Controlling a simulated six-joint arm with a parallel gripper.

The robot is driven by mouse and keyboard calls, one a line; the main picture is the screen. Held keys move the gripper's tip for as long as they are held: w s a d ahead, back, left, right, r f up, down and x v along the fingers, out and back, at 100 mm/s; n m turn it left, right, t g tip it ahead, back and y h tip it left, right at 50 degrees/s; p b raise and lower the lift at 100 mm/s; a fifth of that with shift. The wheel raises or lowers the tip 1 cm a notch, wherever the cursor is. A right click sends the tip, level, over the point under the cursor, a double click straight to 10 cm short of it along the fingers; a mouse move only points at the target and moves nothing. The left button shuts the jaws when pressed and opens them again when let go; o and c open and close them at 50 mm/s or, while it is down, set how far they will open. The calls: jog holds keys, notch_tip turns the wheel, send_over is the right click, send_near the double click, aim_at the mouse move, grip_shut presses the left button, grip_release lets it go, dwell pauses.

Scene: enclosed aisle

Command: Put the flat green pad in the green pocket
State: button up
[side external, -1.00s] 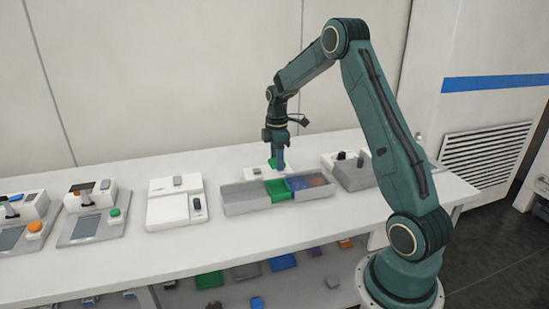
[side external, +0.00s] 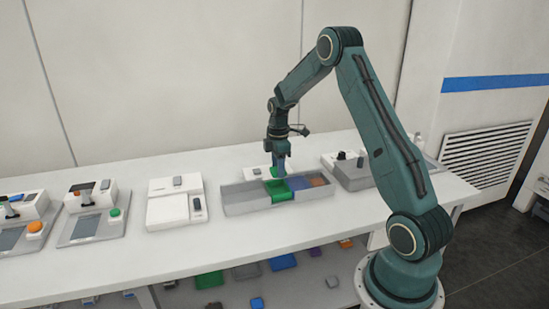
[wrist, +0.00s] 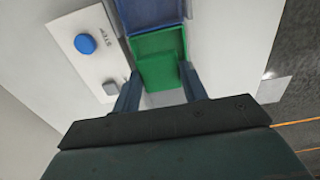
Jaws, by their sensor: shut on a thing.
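The flat green pad (wrist: 157,76) is held between the two fingers of my gripper (wrist: 158,84) in the wrist view. In the side view my gripper (side external: 280,172) points down at the back edge of the divided tray, and the pad shows as a small green patch (side external: 273,172) beside the fingers. The green pocket (side external: 279,193) is a compartment in the middle of the tray. In the wrist view the pad overlaps the near part of the green pocket (wrist: 157,40) and hides some of it. I cannot tell whether the pad touches it.
The blue pocket (side external: 299,185) adjoins the green one, with a brown compartment (side external: 317,180) beyond. A grey compartment (side external: 242,197) lies left. A white panel with a blue button (wrist: 85,44) stands close beside the tray. A grey-and-white device (side external: 356,178) stands to the right.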

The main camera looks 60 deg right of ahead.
jog(key=shift+f, duration=2.4)
jog(key=o, duration=1.1)
jog(key=shift+c, duration=0.2)
jog(key=shift+r, duration=0.1)
notch_tip(320, 180, up, 14)
jog(key=shift+f, duration=0.2)
